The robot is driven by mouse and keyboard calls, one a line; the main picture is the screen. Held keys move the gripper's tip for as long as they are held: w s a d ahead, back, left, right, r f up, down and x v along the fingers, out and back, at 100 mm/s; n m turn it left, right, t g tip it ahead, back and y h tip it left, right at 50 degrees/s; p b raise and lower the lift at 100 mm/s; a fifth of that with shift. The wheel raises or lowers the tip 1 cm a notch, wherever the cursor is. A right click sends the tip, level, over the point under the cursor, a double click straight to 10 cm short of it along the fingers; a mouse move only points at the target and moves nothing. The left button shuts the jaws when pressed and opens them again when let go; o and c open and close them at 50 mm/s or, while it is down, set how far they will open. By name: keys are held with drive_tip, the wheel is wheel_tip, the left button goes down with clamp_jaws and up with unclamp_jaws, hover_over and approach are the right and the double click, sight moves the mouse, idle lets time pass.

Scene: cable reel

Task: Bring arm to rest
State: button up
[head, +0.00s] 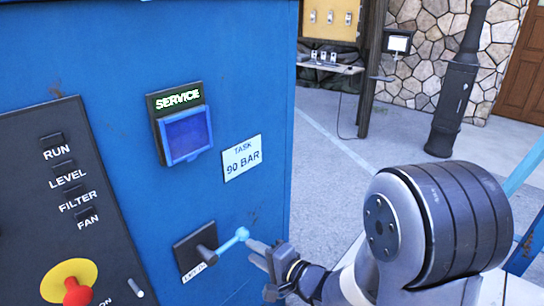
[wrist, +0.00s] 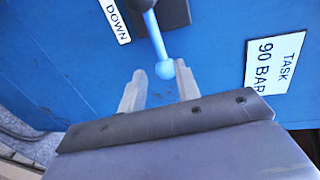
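The blue lever (head: 231,240) with a round ball end sticks out from a dark mount (head: 194,246) low on the blue cabinet. My gripper (head: 257,249) is at the ball end, to its right in the head view. In the wrist view, my gripper (wrist: 160,70) has its two pale fingers spread apart. The lever's ball (wrist: 165,69) sits between or just beyond the fingertips. Clear space shows beside the ball, and I see no grip on it. Whether one finger touches it I cannot tell.
The blue cabinet (head: 240,80) fills the left. It carries a SERVICE display (head: 186,134), a TASK 90 BAR label (head: 243,158) and a dark panel with a red and yellow knob (head: 72,284). A dark post (head: 460,85) stands on open paving at the right.

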sight(234, 239)
drive_tip(key=p+x, duration=0.1)
drive_tip(key=x, duration=0.7)
drive_tip(key=shift+w+a, duration=0.15)
drive_tip(key=b+v, duration=0.1)
drive_tip(key=v, duration=1)
drive_tip(key=p+x, duration=0.1)
drive_tip(key=x, duration=0.9)
drive_tip(key=shift+w+a+f, duration=0.1)
drive_tip(key=shift+a, duration=0.1)
drive_tip(key=shift+w+a, duration=0.2)
drive_tip(key=shift+w, duration=0.05)
drive_tip(key=shift+s+d+r+n+b, duration=0.1)
drive_tip(key=shift+r+n+b, duration=0.3)
drive_tip(key=shift+n, duration=0.1)
drive_tip(key=shift+d, duration=0.1)
